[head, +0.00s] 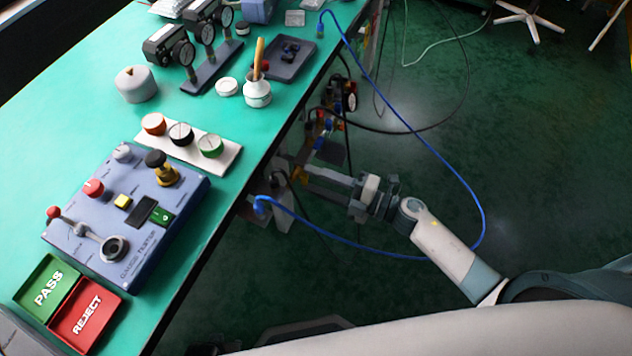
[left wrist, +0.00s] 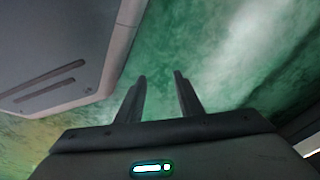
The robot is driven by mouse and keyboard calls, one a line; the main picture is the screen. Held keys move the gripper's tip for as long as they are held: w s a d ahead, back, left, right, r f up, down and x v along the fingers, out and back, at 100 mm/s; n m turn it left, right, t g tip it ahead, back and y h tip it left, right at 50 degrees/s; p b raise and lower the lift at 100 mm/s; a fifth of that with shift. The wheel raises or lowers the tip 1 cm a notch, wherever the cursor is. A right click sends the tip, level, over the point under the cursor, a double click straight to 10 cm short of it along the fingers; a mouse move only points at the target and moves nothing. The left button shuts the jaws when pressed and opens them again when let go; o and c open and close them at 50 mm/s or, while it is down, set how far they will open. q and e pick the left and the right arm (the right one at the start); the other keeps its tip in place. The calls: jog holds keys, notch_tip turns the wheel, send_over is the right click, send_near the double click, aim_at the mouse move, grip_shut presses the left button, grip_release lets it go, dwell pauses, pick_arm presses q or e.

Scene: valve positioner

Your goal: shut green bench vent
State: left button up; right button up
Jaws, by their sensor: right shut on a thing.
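My right gripper (head: 300,176) is at the side of the green bench (head: 100,110), below its top edge. Its two long fingers point left and are shut on a small part there, by a yellow piece. The fingers and the bench edge hide most of that part, and I cannot tell its colour or how it is turned. A green-faced round knob (head: 211,145) sits on a white strip on the bench top, apart from the gripper. My left gripper (left wrist: 160,78) shows in the left wrist view with its fingers apart and nothing between them.
Fittings and a gauge (head: 350,102) are mounted along the bench side above the right gripper. A blue hose (head: 420,137) loops around my right arm, and dark cables hang near it. A blue tester box (head: 125,210) stands on the bench. The green floor at right is mostly clear.

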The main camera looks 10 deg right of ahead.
pick_arm(q)
jog(key=shift+w+d+r+b, duration=0.15)
jog(key=shift+w+r+b, duration=0.2)
jog(key=shift+r, duration=0.4)
jog(key=shift+w+d+r+b, duration=0.15)
jog(key=shift+w+r, duration=0.25)
jog(key=shift+r, duration=0.3)
pick_arm(e)
jog(key=shift+f+n, duration=0.1)
jog(key=shift+n, duration=1.3)
jog(key=o, duration=1)
jog(key=shift+o, duration=0.2)
pick_arm(q)
notch_tip(320, 180, up, 7)
jog(key=w+b, duration=0.1)
jog(key=b, duration=0.1)
jog(key=shift+w+d+b, duration=0.15)
jog(key=shift+d+b, duration=0.15)
pick_arm(e)
jog(key=v, duration=1.7)
jog(key=shift+s+d, duration=0.2)
